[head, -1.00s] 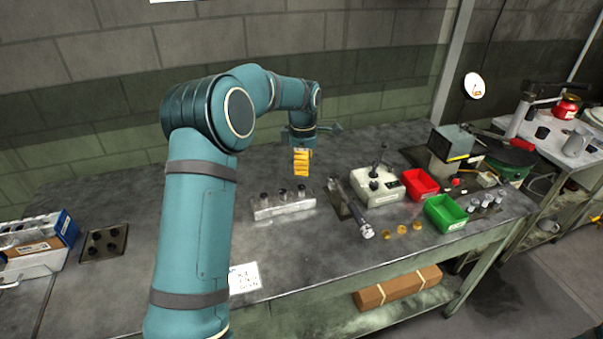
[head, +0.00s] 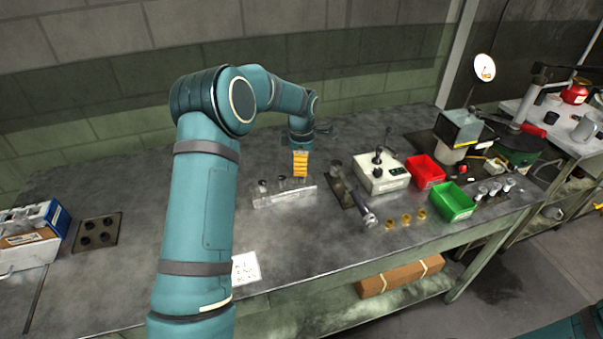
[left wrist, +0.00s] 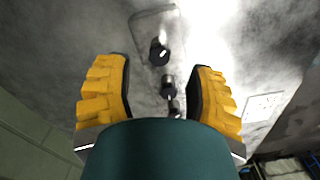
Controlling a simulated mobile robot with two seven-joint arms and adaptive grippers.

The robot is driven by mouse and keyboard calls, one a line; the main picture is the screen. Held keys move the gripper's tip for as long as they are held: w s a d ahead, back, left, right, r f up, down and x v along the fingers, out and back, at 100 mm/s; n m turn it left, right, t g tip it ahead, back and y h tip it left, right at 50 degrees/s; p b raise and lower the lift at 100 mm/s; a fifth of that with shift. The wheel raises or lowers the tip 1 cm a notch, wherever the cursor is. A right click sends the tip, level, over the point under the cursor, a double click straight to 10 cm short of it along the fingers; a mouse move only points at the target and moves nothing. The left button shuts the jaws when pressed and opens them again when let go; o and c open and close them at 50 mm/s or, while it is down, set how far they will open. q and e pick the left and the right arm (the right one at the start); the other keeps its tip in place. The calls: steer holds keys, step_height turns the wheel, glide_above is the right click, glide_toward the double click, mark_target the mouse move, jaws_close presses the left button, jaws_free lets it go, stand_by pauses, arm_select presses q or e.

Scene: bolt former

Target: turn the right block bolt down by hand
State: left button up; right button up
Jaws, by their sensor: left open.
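The clear block (head: 270,200) stands on the bench with three dark bolts in a row. Its left bolt (head: 262,184) and middle bolt (head: 281,180) show. The right bolt is mostly hidden by my left gripper (head: 300,172), which points down just above the block's right end. In the left wrist view the block (left wrist: 143,20) runs up from between the yellow fingers. The nearest bolt there, the right one (left wrist: 175,107), is partly covered by my wrist and lies between the open fingers (left wrist: 160,95). I see no contact. My right gripper is out of view.
A torque-wrench-like tool (head: 363,210) and a white device (head: 380,177) stand right of the block. Red (head: 425,172) and green (head: 450,203) bins are further right.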

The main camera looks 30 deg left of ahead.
arm_select(q)
steer(key=shift+f, duration=1.75)
jaws_close()
